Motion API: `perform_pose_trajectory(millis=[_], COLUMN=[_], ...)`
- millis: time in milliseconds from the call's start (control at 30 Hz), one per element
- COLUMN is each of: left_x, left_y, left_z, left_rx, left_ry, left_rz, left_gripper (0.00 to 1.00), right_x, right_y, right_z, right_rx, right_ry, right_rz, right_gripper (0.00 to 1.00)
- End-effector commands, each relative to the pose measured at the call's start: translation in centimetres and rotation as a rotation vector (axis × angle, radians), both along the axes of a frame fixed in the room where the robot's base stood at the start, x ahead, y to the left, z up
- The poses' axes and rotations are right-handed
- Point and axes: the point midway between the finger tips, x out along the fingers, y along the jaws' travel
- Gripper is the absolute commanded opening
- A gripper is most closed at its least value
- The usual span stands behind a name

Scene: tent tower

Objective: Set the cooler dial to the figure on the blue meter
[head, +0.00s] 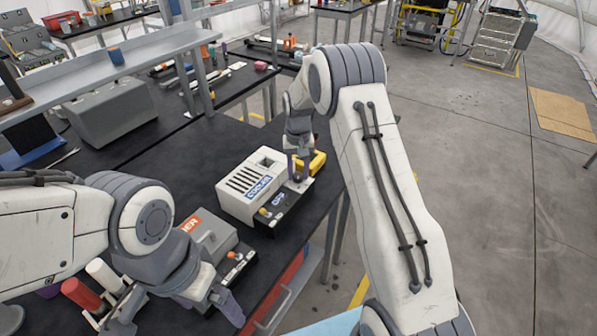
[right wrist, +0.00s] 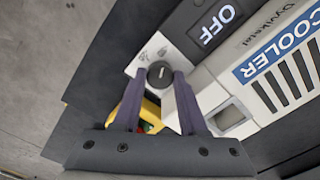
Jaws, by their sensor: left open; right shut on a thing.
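The cooler (head: 262,183) is a white box with a vented top and a blue COOLER label, on the black bench. Its dark front display (head: 283,200) reads OFF, clearly so in the right wrist view (right wrist: 215,22). The cooler dial (right wrist: 160,73) is a dark round knob with a white mark, on a pale panel beside the display. My right gripper (right wrist: 164,76) is shut on the dial, one finger on each side; in the head view it hides the dial. My left gripper (head: 212,298) is open and empty at the bench's front. I cannot identify a blue meter.
A yellow container (head: 317,161) sits behind my right gripper. A blue-based dark stand (head: 32,155) is far left.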

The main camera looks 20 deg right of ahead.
Motion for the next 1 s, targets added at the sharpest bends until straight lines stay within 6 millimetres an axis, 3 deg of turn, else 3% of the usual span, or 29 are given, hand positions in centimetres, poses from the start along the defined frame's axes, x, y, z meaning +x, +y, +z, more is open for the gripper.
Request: perform_pose_trajectory(millis=[33, 67, 100, 500, 1000], left_x=[0.0, 0.0, 0.0, 0.0, 0.0], left_y=[0.0, 0.0, 0.0, 0.0, 0.0], left_z=[0.0, 0.0, 0.0, -0.3, -2.0], left_rx=[0.0, 0.0, 0.0, 0.0, 0.0], left_ry=[0.0, 0.0, 0.0, 0.0, 0.0], left_rz=[0.0, 0.0, 0.0, 0.0, -0.001], left_gripper=[0.97, 0.97, 0.97, 0.97, 0.97], right_x=[0.2, 0.2, 0.2, 0.2, 0.2], right_y=[0.0, 0.0, 0.0, 0.0, 0.0], right_z=[0.2, 0.2, 0.2, 0.7, 9.4], right_rx=[0.0, 0.0, 0.0, 0.0, 0.0], right_ry=[-0.006, -0.006, -0.006, -0.005, -0.007], right_rz=[-0.002, -0.002, -0.002, 0.0, -0.001], right_gripper=[0.0, 0.45, 0.54, 0.54, 0.54])
